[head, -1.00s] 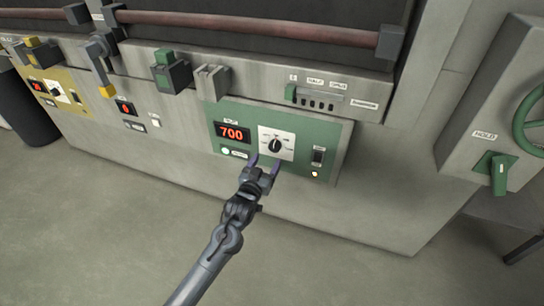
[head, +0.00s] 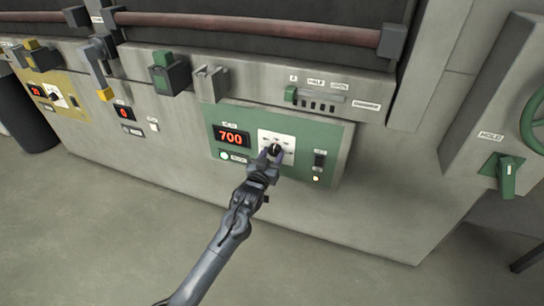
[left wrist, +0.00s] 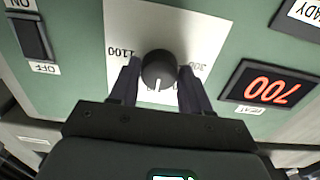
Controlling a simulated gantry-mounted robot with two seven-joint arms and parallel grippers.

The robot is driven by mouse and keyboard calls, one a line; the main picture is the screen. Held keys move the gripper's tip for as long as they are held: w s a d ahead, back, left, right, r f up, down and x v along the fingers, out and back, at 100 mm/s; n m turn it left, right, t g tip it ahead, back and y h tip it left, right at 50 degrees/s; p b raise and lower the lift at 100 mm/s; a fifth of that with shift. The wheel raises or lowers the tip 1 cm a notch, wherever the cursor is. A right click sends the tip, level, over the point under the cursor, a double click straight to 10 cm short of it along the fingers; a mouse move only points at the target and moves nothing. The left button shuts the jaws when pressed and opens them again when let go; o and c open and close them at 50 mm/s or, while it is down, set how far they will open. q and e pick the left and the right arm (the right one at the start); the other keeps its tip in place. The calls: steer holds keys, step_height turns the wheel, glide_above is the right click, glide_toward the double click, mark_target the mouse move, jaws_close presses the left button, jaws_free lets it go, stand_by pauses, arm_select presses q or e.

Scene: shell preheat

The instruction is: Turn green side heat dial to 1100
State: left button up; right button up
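The green panel (head: 226,112) carries a black heat dial (head: 275,149) on a white plate. A display (head: 231,137) beside it reads 700 in red. In the left wrist view the dial (left wrist: 158,66) shows upside down, its white mark toward the picture's bottom, between the 1100 label (left wrist: 121,53) and the partly covered 300 label (left wrist: 190,66). My left gripper (head: 270,154) is at the dial, one finger on each side. Its fingers stand apart, with what look like narrow gaps to the knob. My right gripper is not in view.
An on/off switch (head: 319,160) sits right of the dial on the green panel. A yellow panel (head: 70,110) with its own display is at the far left. A green HOLD lever (head: 506,178) is at the right. The floor in front is clear.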

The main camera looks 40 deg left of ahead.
arm_select(q)
steer(key=c, duration=0.6)
steer(key=shift+o, duration=0.2)
steer(key=shift+r+m+p, duration=0.15)
steer(key=shift+m+p, duration=0.25)
steer(key=shift+p, duration=0.5)
steer(key=m+p, duration=0.9)
steer(key=p, duration=0.3)
steer(key=shift+a+r, duration=0.1)
steer(key=m+p, duration=0.3)
steer(key=m, duration=0.1)
steer(key=shift+m, duration=0.3)
steer(key=m+p, duration=0.1)
steer(key=m, duration=0.2)
steer(key=shift+p, duration=0.4)
steer(key=shift+m+p, duration=0.4)
steer(key=shift+m, duration=0.8)
steer(key=shift+f, duration=0.2)
